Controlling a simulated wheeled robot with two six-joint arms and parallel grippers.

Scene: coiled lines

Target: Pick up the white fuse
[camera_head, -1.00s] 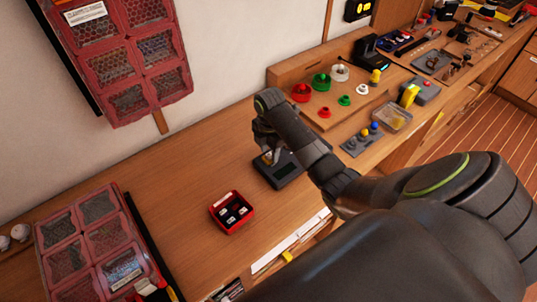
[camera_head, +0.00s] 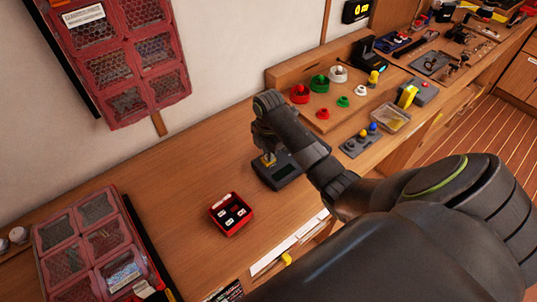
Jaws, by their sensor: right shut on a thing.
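My right gripper (camera_head: 266,156) is at the far edge of a dark flat device (camera_head: 283,172) on the bench, with its jaws pointing down. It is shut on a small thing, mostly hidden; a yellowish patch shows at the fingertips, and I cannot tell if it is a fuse. A red open box (camera_head: 216,207) stands on the bench to the left and nearer, with several small white-topped pieces (camera_head: 233,208) in dark slots. I cannot tell from here which piece is the white fuse. My left gripper is out of view.
A wooden stand (camera_head: 327,121) with red, green and white round pieces is behind my right arm. A grey block with coloured knobs (camera_head: 354,148) and a clear tray (camera_head: 392,118) lie to the right. A red-framed case (camera_head: 66,262) is at left. Bench around the red box is clear.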

